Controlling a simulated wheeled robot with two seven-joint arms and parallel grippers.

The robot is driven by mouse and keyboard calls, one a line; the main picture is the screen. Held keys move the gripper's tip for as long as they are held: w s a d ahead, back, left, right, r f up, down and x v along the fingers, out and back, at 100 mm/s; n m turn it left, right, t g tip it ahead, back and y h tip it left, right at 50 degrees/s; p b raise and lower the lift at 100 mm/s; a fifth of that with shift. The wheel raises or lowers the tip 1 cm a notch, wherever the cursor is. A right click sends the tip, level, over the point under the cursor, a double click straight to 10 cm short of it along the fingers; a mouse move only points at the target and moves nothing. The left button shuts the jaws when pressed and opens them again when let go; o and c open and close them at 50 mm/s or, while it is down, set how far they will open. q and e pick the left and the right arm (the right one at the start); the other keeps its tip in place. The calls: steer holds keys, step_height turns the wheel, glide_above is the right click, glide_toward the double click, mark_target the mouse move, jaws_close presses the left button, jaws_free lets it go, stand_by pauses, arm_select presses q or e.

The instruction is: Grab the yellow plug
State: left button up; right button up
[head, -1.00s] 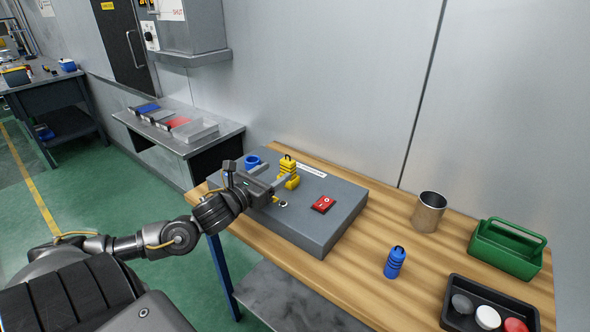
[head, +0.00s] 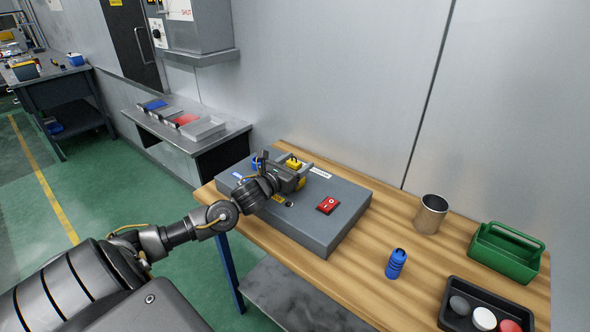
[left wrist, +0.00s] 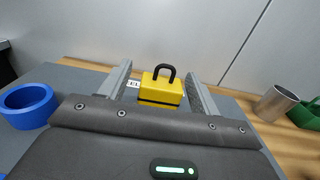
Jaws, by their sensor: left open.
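The yellow plug (head: 293,163) stands upright on the grey panel box (head: 330,237) on the wooden table. In the left wrist view the yellow plug (left wrist: 161,89) shows its black handle loop and sits between the two fingers. My left gripper (head: 292,175) is open around the plug, with a gap on each side in the wrist view (left wrist: 160,92). The plug's lower part is hidden by the gripper. My right gripper is not in view.
A blue ring socket (left wrist: 28,106) is left of the plug. A red switch (head: 328,205) sits on the panel. A blue plug (head: 396,264), metal cup (head: 430,214), green carrier (head: 505,252) and black tray (head: 459,288) stand to the right. Bare table lies between.

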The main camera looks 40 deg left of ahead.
arm_select(q)
steer(key=shift+w, duration=0.5)
steer(key=c, duration=1.1)
steer(key=shift+r, duration=0.1)
